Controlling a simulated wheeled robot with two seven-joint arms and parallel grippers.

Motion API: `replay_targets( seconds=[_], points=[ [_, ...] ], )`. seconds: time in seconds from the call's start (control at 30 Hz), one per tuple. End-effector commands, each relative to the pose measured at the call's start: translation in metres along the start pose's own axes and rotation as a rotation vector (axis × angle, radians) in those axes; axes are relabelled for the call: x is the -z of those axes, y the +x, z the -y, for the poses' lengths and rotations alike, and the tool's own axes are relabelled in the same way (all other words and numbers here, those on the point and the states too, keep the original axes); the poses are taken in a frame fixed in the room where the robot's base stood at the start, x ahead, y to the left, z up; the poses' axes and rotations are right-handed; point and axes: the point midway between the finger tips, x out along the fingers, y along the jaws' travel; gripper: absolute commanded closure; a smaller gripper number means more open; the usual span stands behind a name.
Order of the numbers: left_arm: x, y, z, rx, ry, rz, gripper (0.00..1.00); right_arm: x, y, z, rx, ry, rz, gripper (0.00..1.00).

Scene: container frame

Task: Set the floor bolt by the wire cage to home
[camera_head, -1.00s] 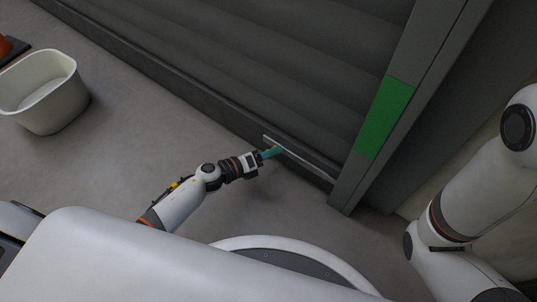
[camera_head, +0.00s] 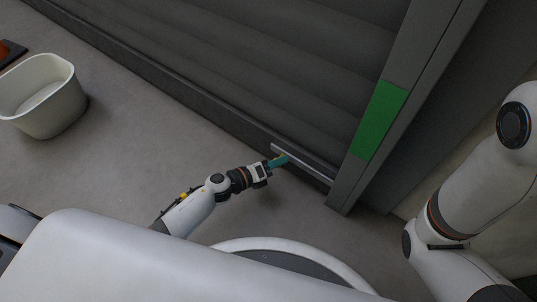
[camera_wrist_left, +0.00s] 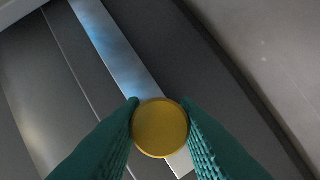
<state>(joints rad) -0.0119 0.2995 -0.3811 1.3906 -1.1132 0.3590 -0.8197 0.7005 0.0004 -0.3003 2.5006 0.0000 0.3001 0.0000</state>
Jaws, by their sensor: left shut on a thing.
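A flat metal bolt bar (camera_head: 312,171) lies along the base of the grey shutter, its right end at the upright post. A round yellow knob (camera_wrist_left: 160,128) sits on the bar, which also shows in the left wrist view (camera_wrist_left: 112,48). My left gripper (camera_head: 280,160) is shut on the knob, with a teal finger on each side of it in the left wrist view. In the head view the fingers mostly hide the knob. My right arm shows at the right edge, but its gripper is out of view. I see no wire cage.
The grey post (camera_head: 350,185) carries a green panel (camera_head: 381,119) and stands right of the bolt. A white bin (camera_head: 42,95) and part of an orange object (camera_head: 8,52) are at the far left. The floor between bin and gripper is clear.

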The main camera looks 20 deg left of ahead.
Motion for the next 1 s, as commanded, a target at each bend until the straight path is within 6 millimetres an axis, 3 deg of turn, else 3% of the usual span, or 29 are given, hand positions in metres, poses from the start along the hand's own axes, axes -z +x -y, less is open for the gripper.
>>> replay_targets(
  seconds=[0.23,0.27,0.4,0.77,1.0],
  points=[
    [-0.002,0.0,-0.002,-0.004,-0.001,0.004,1.0,0.0,0.0,0.0,0.0,0.0,-0.001,1.0],
    [-0.002,0.0,-0.002,-0.004,-0.001,0.004,0.69,0.0,0.0,0.0,0.0,0.0,-0.001,1.0],
    [-0.002,0.0,-0.002,-0.003,-0.001,0.003,0.51,0.0,0.0,0.0,0.0,-0.001,-0.001,1.0],
    [0.0,-0.007,-0.002,-0.001,-0.002,0.002,0.51,0.002,0.005,0.001,0.0,-0.001,-0.001,1.0],
    [0.001,-0.053,-0.005,0.001,-0.003,0.003,0.51,0.01,0.027,0.006,0.0,-0.001,-0.002,1.0]
  ],
)
